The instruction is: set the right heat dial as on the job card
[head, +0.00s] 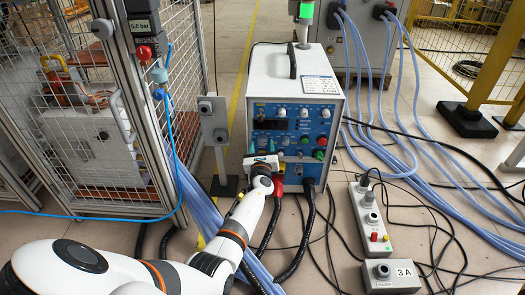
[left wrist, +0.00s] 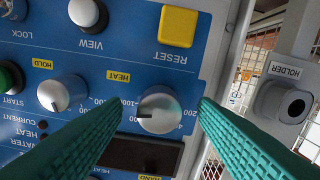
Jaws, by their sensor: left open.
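The heater's blue front panel (head: 291,123) shows in the head view, with my left gripper (head: 262,163) in front of its lower left. In the left wrist view the panel is upside down. A silver-white dial (left wrist: 160,108) by a yellow HEAT label (left wrist: 118,76) sits between the tips of my open left gripper (left wrist: 160,114). Its dark pointer line points left in the picture. I cannot tell whether the fingers touch it. A second dial (left wrist: 62,93) is by a HOLD label. A white printed card (head: 321,85) on the heater is too small to read. My right gripper is not in view.
A yellow RESET button (left wrist: 178,26), a VIEW knob (left wrist: 88,13) and a green START button (left wrist: 8,78) are near the dials. A grey HOLDER post (head: 213,120) stands left of the heater. Blue hoses and black cables (head: 292,262) run below the panel.

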